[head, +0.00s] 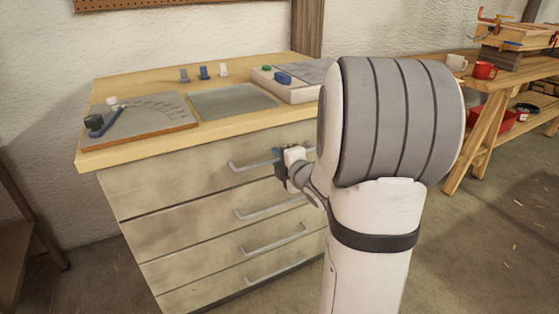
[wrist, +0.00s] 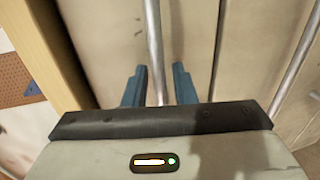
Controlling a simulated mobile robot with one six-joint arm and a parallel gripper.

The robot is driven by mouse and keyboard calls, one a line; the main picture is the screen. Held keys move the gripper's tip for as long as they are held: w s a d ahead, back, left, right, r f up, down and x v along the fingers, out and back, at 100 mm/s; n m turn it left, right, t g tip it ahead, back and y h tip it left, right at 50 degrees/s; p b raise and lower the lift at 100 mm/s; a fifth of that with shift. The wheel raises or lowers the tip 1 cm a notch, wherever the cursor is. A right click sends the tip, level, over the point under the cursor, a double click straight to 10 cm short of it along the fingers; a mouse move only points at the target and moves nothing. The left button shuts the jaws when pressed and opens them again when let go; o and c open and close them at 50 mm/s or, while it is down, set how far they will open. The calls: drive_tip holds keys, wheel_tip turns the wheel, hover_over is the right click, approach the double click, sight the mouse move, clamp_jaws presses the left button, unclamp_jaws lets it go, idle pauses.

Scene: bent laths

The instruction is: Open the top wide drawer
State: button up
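The top wide drawer (head: 170,180) is the uppermost front of the pale wooden cabinet and looks closed. Its metal bar handle (head: 247,164) runs across the front, partly hidden behind my gripper. My gripper (head: 280,157) is at the right part of this handle in the head view. In the wrist view, the two blue fingers of my gripper (wrist: 158,88) are spread apart, with the handle bar (wrist: 155,50) running between them. Gaps show on both sides of the bar, so the fingers are not shut on it.
Several lower drawers with bar handles (head: 268,210) sit below. The worktop (head: 130,88) carries a board (head: 150,122), a grey mat (head: 232,101) and a pale box (head: 290,88). A wooden bench (head: 490,98) with mugs stands at right. Floor beside the cabinet is clear.

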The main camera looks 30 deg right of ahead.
drive_tip(key=shift+c, duration=0.4)
clamp_jaws()
drive_tip(key=shift+a, duration=0.1)
